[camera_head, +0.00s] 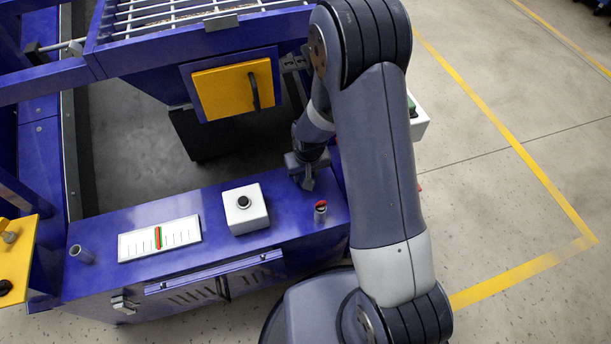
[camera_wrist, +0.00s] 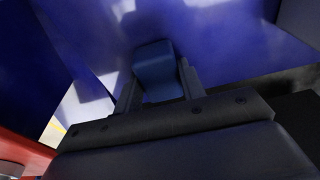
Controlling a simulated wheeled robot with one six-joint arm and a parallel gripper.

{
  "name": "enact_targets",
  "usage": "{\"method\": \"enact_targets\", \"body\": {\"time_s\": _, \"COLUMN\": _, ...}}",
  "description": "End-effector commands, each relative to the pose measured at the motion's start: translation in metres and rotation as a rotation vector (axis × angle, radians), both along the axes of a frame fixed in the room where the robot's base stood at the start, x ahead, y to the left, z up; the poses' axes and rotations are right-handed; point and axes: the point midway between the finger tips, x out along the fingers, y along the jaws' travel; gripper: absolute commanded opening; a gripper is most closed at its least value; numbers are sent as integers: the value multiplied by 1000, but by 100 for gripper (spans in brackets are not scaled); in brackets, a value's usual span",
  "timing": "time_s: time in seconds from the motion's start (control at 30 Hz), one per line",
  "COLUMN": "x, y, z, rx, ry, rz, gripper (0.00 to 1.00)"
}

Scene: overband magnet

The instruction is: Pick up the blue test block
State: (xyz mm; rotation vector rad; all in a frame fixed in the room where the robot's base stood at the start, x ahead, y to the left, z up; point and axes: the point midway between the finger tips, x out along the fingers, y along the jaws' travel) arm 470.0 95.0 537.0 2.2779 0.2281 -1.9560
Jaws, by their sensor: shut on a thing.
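The blue test block (camera_wrist: 158,72) is a dark blue block between the two fingers of my gripper (camera_wrist: 160,88) in the wrist view. The fingers press on its left and right sides. Behind it is a blue painted surface, and I cannot tell whether the block touches it. In the head view my gripper (camera_head: 306,181) points down at the right part of the blue machine top, beyond the red-capped post. The block cannot be made out there.
On the blue machine top (camera_head: 170,200) stand a white box with a black button (camera_head: 245,208), a white scale plate (camera_head: 160,239), a red-capped post (camera_head: 320,211) and a grey stub (camera_head: 82,254). A yellow hatch (camera_head: 233,89) hangs behind. Open floor (camera_head: 480,170) lies right.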

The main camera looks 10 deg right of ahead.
Motion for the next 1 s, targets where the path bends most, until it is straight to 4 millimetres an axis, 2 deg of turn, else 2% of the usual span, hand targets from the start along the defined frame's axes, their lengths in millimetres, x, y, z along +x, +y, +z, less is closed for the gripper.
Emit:
{"method": "enact_targets", "body": {"time_s": 0.03, "x": 0, "y": 0, "z": 0, "rx": 0, "ry": 0, "rz": 0, "gripper": 29}}
{"method": "enact_targets", "body": {"time_s": 0.2, "x": 0, "y": 0, "z": 0, "rx": 0, "ry": 0, "rz": 0, "gripper": 16}}
{"method": "enact_targets", "body": {"time_s": 0.47, "x": 0, "y": 0, "z": 4, "rx": 0, "ry": -1, "rz": 0, "gripper": 16}}
{"method": "enact_targets", "body": {"time_s": 0.57, "x": 1, "y": 0, "z": 16, "rx": 1, "ry": -3, "rz": 0, "gripper": 16}}
{"method": "enact_targets", "body": {"time_s": 0.9, "x": 0, "y": 0, "z": 82, "rx": 1, "ry": -3, "rz": 0, "gripper": 16}}
{"method": "enact_targets", "body": {"time_s": 1.0, "x": 0, "y": 0, "z": 93, "rx": 0, "ry": 0, "rz": 0, "gripper": 16}}
